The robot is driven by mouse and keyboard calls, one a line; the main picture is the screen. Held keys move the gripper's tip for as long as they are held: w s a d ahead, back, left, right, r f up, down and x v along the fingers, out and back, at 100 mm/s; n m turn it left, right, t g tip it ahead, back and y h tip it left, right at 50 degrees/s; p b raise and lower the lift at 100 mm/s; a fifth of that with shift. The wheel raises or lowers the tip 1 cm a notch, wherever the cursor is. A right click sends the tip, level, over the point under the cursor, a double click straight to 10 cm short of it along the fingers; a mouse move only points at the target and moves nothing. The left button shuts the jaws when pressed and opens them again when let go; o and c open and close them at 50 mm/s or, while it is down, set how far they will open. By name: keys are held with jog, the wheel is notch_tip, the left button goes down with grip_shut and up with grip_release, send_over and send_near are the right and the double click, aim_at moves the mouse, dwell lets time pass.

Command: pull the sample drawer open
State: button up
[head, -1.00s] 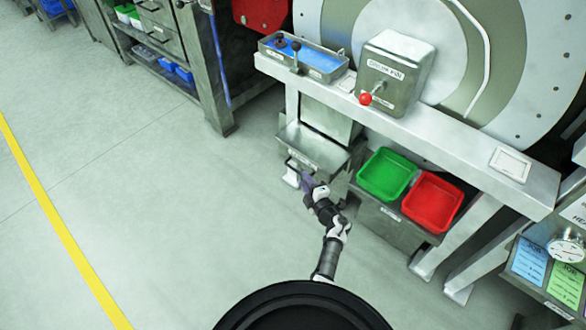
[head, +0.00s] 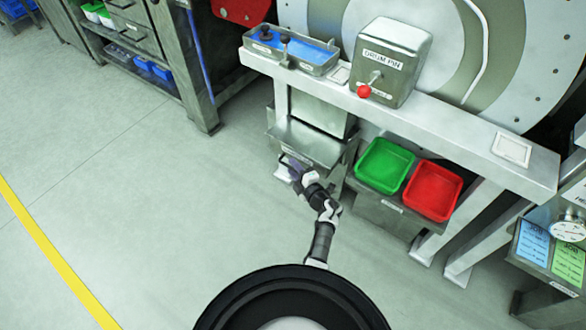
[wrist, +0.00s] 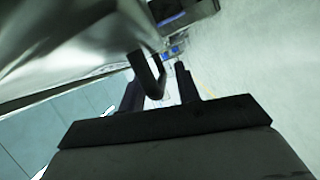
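The sample drawer (head: 312,146) is a grey metal unit low under the left end of the machine's bench. Its front looks closed, but the gripper hides part of it in the head view. My gripper (head: 289,170) is at the drawer's front, by the handle. In the wrist view a dark bent handle bar (wrist: 148,76) reaches down from the shiny drawer front (wrist: 65,40). My gripper (wrist: 160,88) has its two dark fingers apart, with the bar between them and nearer the left finger. I cannot tell whether it touches that finger.
A green bin (head: 384,165) and a red bin (head: 433,190) stand right of the drawer. Above are the bench beam (head: 450,150), the drum pin box (head: 393,60) and a blue-lined tray (head: 292,48). The floor (head: 130,220) to the left is clear.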

grip_shut()
jog(key=shift+s+a, duration=0.1)
jog(key=shift+s, duration=0.05)
